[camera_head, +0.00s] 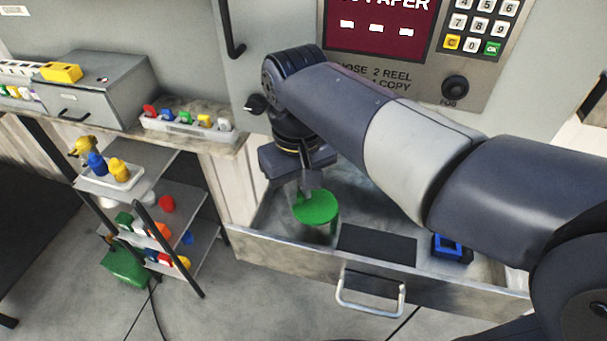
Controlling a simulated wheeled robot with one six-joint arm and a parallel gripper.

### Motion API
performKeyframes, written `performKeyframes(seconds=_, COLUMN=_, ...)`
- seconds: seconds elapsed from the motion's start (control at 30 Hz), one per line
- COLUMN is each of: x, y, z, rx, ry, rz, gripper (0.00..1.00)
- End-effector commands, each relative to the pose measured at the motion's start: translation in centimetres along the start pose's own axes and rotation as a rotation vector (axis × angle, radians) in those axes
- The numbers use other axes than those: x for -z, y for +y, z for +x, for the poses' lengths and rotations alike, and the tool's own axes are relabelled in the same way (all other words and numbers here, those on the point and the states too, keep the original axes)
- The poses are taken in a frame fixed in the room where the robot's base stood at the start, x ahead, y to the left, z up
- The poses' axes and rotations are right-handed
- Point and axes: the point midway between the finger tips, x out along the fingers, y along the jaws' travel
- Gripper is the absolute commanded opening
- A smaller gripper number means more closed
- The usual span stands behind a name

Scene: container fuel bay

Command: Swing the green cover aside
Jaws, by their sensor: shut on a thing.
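The green cover (316,208) is a round disc in the left part of an open metal drawer (290,258). My gripper (308,186) points down above it, with its fingers at the cover's upper edge. The gripper is shut on the green cover, though the contact is partly hidden by the fingers. A grey upright shape shows just below the cover; what lies under the cover is hidden.
A black pad (377,244) and a blue block (448,247) lie in the drawer, whose handle (370,295) faces front. My arm spans the right side. A keypad panel (470,30) stands behind. A shelf rack (150,215) with coloured items stands left.

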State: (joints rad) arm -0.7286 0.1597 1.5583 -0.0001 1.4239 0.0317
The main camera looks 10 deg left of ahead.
Motion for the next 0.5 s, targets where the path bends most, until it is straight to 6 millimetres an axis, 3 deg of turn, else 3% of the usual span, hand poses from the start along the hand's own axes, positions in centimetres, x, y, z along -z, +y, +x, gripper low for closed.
performKeyframes(seconds=0.5, x=-2.7, y=-1.7, z=-0.1, rx=0.000, ry=0.002, rz=-0.481, gripper=0.00)
